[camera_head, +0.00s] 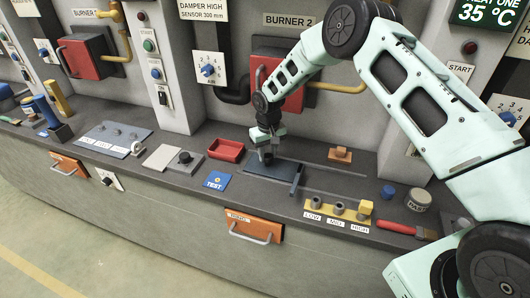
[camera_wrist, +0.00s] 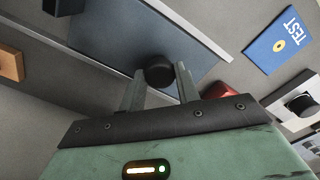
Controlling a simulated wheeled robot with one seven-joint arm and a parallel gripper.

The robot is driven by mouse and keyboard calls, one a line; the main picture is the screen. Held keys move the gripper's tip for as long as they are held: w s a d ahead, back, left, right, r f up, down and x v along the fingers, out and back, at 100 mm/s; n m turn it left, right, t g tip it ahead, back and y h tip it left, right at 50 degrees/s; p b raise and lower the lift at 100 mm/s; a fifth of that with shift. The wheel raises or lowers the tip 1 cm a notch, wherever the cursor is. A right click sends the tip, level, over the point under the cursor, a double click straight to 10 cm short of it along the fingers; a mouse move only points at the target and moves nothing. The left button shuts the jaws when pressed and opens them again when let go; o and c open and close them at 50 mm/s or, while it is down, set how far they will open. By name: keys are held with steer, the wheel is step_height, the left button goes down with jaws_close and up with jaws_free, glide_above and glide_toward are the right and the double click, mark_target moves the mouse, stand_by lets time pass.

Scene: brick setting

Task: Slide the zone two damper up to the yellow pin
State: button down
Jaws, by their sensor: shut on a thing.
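A flat dark blue-grey damper plate (camera_head: 272,170) lies in a slot on the counter, below the burner 2 panel. It also shows in the wrist view (camera_wrist: 110,28). My gripper (camera_head: 266,152) points down at the plate's left part. In the wrist view its two fingers (camera_wrist: 158,78) are shut on the plate's round black knob (camera_wrist: 159,68). A yellow block (camera_head: 365,209) stands at the HIGH end of a yellow strip (camera_head: 327,217) with grey pegs and LOW, MID and HIGH labels. I cannot tell whether this block is the yellow pin.
A narrow slot (camera_head: 335,190) runs right from the plate. An orange block (camera_head: 340,154) sits behind it. A red tray (camera_head: 226,149) and blue TEST card (camera_head: 217,181) lie to the left. A red-handled brush (camera_head: 395,227) and a tin (camera_head: 418,199) are at the right.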

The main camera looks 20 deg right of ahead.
steer(key=s+d, duration=0.3)
steer(key=d, duration=0.2)
steer(key=s+d, duration=0.4)
steer(key=d, duration=0.1)
steer(key=s+d, duration=0.4)
steer(key=d, duration=0.1)
steer(key=shift+d, duration=0.1)
steer(key=c, duration=1)
jaws_free()
step_height(320, 180, up, 18)
steer(key=b, duration=0.3)
steer(key=shift+f+b, duration=0.25)
steer(key=shift+b, duration=0.15)
